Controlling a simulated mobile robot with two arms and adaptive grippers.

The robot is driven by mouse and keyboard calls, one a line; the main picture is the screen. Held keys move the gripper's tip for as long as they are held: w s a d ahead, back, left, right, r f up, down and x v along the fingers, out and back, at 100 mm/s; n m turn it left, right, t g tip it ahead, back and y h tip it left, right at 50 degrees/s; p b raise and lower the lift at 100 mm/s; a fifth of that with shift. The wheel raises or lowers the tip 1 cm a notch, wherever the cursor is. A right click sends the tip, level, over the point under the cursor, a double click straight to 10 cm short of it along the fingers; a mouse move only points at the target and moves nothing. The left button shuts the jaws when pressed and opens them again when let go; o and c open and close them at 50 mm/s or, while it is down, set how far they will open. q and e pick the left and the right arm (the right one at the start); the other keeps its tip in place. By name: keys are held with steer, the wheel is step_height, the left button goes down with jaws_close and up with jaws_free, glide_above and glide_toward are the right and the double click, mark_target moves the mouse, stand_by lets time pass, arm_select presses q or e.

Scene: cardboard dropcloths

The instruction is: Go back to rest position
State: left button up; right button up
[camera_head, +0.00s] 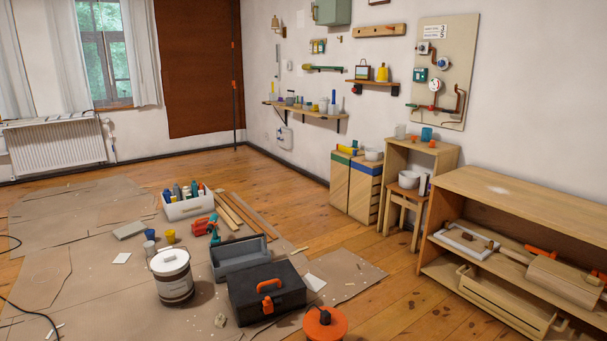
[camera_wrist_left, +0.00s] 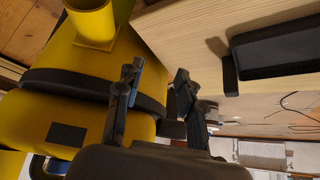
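My left gripper (camera_wrist_left: 157,78) shows in the left wrist view. Its two dark fingers stand apart with a clear gap, and I see nothing held between them. A light wooden surface (camera_wrist_left: 190,28) lies beyond the fingertips to the upper right. I cannot tell whether the fingers touch anything. Neither gripper shows in the head view, and my right gripper is in no view.
Cardboard sheets (camera_head: 95,285) cover the floor. On them stand a white bucket (camera_head: 173,282), a black toolbox (camera_head: 250,305), a grey open toolbox (camera_head: 232,263) and a white bottle crate (camera_head: 187,211). A wooden shelf unit (camera_head: 540,208) stands at right. Bare floor (camera_head: 300,208) shows between.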

arm_select(q)
steer(key=s+a+f+g+p, duration=0.2)
steer(key=s+p, duration=0.7)
steer(key=s, duration=0.2)
steer(key=s+a+f+g+y+p, duration=0.1)
steer(key=s+a+f+g+p, duration=0.2)
steer(key=s+p, duration=0.5)
steer(key=s, duration=0.4)
steer(key=shift+a+f+p, duration=0.15)
steer(key=shift+a+p, duration=0.05)
steer(key=shift+p, duration=0.15)
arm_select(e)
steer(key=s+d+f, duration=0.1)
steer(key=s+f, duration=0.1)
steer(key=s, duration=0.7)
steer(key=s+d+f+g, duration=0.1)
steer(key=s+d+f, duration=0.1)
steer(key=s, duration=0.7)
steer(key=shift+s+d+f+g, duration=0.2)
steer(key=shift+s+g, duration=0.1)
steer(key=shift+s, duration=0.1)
